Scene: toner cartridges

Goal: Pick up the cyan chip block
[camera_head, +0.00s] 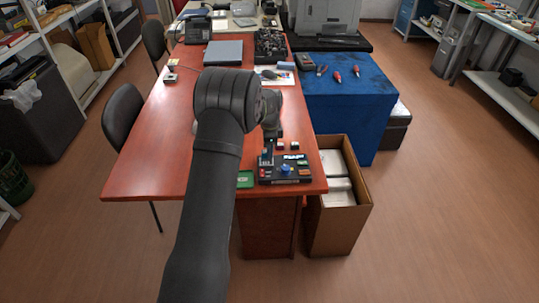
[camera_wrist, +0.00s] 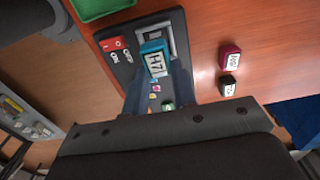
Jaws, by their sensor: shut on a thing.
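The cyan chip block (camera_wrist: 153,57), with a pale printed label on its face, is between the tips of my gripper (camera_wrist: 158,76) in the wrist view. My gripper is shut on it. The block is over or at the dark device (camera_wrist: 117,55), next to a grey-framed slot; I cannot tell whether it touches the device. In the head view my arm partly covers the gripper, and the block cannot be made out clearly. The dark device (camera_head: 264,179) lies near the front right of the red table there.
A magenta block (camera_wrist: 230,53) and a black block (camera_wrist: 228,84) stand on the table to the right of the device. A green tray (camera_wrist: 92,12) lies beside it. An open cardboard box (camera_head: 360,207) stands at the table's right side.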

